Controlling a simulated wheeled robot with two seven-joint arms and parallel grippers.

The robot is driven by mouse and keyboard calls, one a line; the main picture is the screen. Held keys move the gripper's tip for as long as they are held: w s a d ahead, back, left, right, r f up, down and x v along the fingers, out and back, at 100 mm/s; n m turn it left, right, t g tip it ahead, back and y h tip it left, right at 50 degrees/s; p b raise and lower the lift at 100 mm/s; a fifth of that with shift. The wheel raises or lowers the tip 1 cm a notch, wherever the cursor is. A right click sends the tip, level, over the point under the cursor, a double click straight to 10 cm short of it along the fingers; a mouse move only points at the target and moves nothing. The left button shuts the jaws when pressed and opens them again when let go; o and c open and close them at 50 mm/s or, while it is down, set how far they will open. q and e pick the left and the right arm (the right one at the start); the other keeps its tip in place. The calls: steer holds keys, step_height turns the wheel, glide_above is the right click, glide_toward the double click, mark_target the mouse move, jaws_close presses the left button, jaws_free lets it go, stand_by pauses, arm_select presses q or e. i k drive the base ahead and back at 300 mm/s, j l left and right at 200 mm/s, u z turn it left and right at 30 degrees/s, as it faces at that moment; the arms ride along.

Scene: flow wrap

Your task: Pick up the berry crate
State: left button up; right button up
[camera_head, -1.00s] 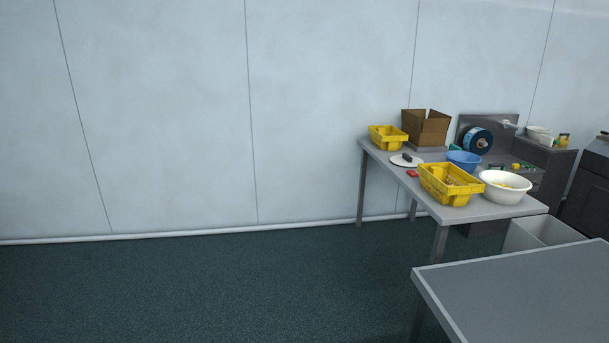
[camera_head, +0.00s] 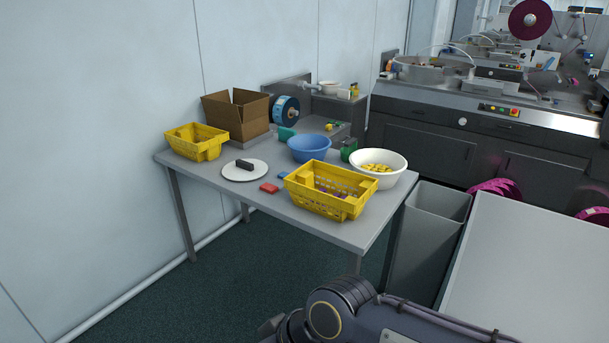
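Two yellow crates stand on the grey table. The nearer crate (camera_head: 328,206) is at the table's front right and holds small purple and reddish pieces, so it looks like the berry crate; the pieces are too small to name surely. The other yellow crate (camera_head: 196,151) is at the far left end, and its inside is mostly hidden. A dark link of one of my arms shows at the bottom middle, below and apart from the table. Neither gripper is in view.
On the grey table (camera_head: 225,194) are a cardboard box (camera_head: 237,113), a white disc (camera_head: 258,171), a blue bowl (camera_head: 309,150) and a white bowl (camera_head: 392,176) with yellow pieces. A grey bin (camera_head: 428,230) and another table (camera_head: 540,270) stand at right. Floor in front is free.

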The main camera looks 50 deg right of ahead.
mark_target(331, 203)
steer(key=i+l+z, duration=0.1)
steer(key=i+z, duration=0.35)
steer(key=i, duration=0.4)
steer(key=i+j+z, duration=0.2)
steer(key=i+z, duration=0.25)
steer(key=i, duration=0.35)
steer(key=i+z, duration=0.65)
steer(key=i+j+z, duration=0.2)
steer(key=i+z, duration=0.5)
steer(key=i+j+z, duration=0.1)
steer(key=z, duration=0.25)
